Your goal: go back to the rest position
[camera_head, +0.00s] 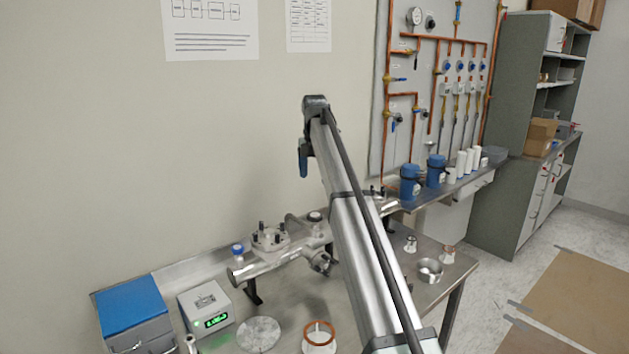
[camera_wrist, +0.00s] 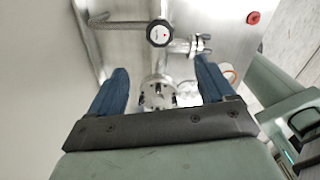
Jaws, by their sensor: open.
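My gripper (camera_wrist: 161,66) is open in the wrist view, with its two blue fingers apart and nothing between their tips. The flange with dark bolts (camera_wrist: 158,92) shows beyond and between the fingers, apart from them as far as I can tell. In the head view my arm is raised over the bench. A blue part (camera_head: 303,163) hangs beside its upper end, and the fingertips are not clear there. The steel tube assembly (camera_head: 262,266) lies on the bench, with a bolted flange (camera_head: 270,238) on top.
A pipe panel (camera_head: 425,80) stands behind.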

